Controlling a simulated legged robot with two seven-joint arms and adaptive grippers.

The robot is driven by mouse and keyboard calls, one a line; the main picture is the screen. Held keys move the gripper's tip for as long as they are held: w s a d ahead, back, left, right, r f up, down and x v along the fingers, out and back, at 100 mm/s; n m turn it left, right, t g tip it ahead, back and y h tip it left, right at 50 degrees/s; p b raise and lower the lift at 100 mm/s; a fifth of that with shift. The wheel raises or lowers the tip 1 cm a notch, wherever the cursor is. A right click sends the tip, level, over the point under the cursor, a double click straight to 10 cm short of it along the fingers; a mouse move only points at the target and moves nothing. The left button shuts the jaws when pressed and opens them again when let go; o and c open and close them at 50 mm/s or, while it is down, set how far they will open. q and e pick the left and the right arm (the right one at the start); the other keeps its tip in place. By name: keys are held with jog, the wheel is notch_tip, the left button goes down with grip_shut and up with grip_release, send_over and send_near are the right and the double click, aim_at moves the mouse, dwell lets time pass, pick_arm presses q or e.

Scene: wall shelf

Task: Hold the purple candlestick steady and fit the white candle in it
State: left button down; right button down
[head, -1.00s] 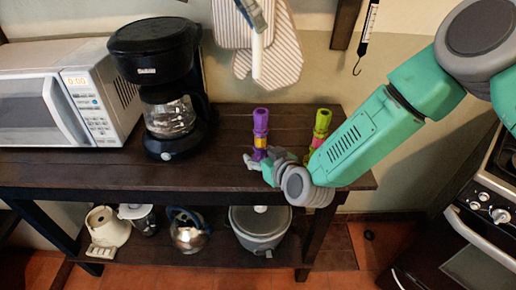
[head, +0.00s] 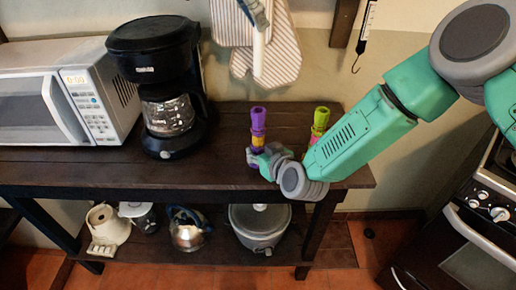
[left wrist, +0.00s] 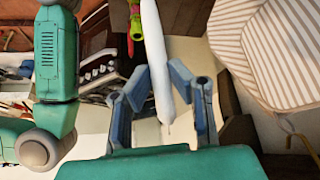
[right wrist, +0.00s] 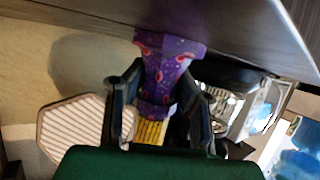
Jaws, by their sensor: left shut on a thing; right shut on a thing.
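The purple candlestick (head: 258,122) stands upright on the dark wooden table, with a yellow band around its middle. My right gripper (head: 262,157) is shut on its lower part; the right wrist view shows the candlestick (right wrist: 167,62) between both fingers. The white candle (head: 258,50) hangs upright above the candlestick, clearly apart from it. My left gripper (head: 254,12), at the top edge of the head view, is shut on the candle. In the left wrist view the long white candle (left wrist: 154,45) lies between the fingers. The candlestick's foot is partly hidden by my right gripper.
A green and pink candlestick (head: 321,119) stands close to the right, partly behind my right arm. A black coffee maker (head: 165,90) and a white microwave (head: 60,95) stand left. Striped oven mitts (head: 281,55) hang behind the candle. The table (head: 225,135) is clear between coffee maker and candlestick.

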pick_arm(q)
jog(key=shift+d, duration=0.35)
pick_arm(e)
jog(key=shift+s+d+f, duration=0.15)
jog(key=shift+d+f, duration=0.15)
jog(key=shift+d, duration=0.15)
